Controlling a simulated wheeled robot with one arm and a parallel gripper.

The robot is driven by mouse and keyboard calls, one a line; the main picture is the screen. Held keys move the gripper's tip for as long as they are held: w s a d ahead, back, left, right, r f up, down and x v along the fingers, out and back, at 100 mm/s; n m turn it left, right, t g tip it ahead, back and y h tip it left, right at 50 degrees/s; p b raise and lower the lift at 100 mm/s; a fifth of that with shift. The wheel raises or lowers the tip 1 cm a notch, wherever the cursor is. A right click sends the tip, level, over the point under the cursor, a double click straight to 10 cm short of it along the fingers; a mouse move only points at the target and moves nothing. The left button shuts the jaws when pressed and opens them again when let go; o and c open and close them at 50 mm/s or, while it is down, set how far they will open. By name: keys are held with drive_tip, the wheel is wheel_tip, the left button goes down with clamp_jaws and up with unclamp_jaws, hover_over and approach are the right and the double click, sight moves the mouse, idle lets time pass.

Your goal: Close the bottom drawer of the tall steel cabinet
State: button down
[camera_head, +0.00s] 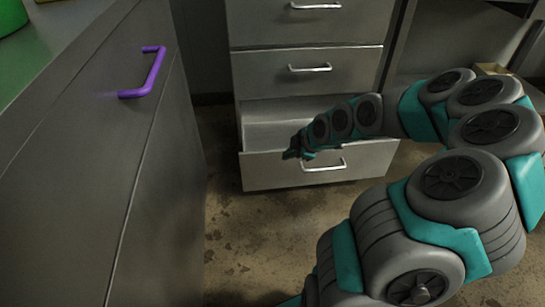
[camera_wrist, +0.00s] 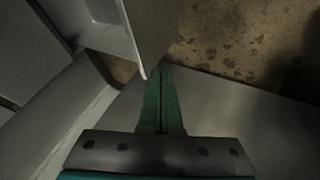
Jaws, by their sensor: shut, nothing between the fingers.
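The tall steel cabinet (camera_head: 307,88) stands upright in the middle of the head view. Its bottom drawer (camera_head: 265,172) is pulled out, and part of its empty-looking inside shows. A pale bar handle (camera_head: 324,165) is on the drawer front, partly behind my gripper. My gripper (camera_head: 291,154) appears at the drawer front's upper edge, left of the handle; I cannot tell whether it touches. In the wrist view the green fingers (camera_wrist: 160,73) are together and hold nothing. A grey panel edge lies close by the fingertips there.
A grey cabinet with a purple handle (camera_head: 151,75) stands at the left, near the drawer. The upper drawers (camera_head: 305,20) look closed. Open shelving (camera_head: 425,55) is at the right. Stained floor (camera_head: 240,230) is clear in front of the drawer.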

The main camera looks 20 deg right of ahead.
approach(266, 157)
wheel_tip(266, 157, down, 4)
drive_tip(key=s+a, duration=0.2)
drive_tip(key=shift+w+d+r, duration=0.1)
drive_tip(key=shift+w+d, duration=0.1)
drive_tip(key=shift+w, duration=0.9)
drive_tip(key=shift+w+d, duration=0.2)
drive_tip(key=shift+w, duration=0.9)
drive_tip(key=shift+w, duration=0.1)
